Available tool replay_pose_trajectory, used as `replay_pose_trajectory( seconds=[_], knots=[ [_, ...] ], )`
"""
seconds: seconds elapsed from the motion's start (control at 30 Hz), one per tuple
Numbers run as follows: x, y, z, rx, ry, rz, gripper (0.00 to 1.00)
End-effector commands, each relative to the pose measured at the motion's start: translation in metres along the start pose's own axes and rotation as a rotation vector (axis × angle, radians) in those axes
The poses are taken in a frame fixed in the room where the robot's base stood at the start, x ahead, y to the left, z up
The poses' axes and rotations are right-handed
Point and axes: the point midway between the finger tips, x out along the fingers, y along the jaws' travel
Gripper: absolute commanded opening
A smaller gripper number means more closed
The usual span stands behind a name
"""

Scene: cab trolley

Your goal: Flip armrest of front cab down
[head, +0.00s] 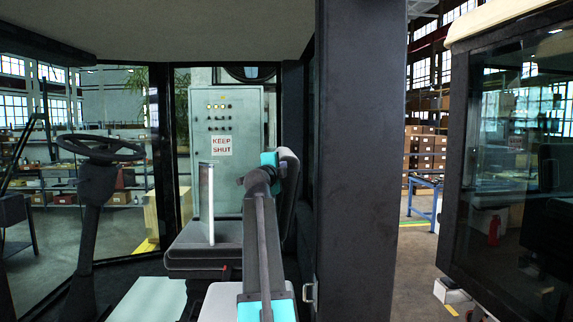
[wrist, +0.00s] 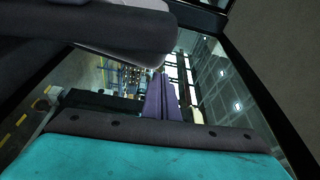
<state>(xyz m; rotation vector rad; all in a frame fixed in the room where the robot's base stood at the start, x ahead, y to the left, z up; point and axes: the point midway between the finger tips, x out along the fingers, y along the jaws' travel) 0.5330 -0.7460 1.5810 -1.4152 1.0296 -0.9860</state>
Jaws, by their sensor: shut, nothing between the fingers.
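I see the cab's seat (head: 205,240), with a dark cushion and an upright backrest (head: 290,190). A narrow, pale-edged upright piece (head: 208,205) stands at the seat's left; it looks like the armrest, raised. My arm reaches into the cab in front of the seat and hides part of it. In the wrist view my gripper (wrist: 160,84) is shut and empty, its purple-grey fingers together. A dark padded piece with a pale side (wrist: 110,30) lies across the upper left, close to the fingertips; I cannot tell whether it is armrest or seat, nor whether they touch.
A steering wheel (head: 100,149) on a dark column stands at the left. A thick dark door post (head: 358,160) is close to my arm's right. An open glass door (head: 505,170) is at the far right. A grey cabinet (head: 228,150) stands beyond the cab glass.

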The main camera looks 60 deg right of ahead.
Motion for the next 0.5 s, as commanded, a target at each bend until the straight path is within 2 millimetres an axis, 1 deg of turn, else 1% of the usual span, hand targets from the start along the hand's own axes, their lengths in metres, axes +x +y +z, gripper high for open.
replay_pose_trajectory(
  seconds=[0.1,0.2,0.5],
  knots=[
    [-0.005,-0.001,0.012,-0.001,-0.001,0.001,0.0],
    [-0.007,-0.001,0.018,0.0,0.0,0.001,0.0],
    [-0.009,0.0,0.023,0.001,0.001,0.001,0.0]
  ],
)
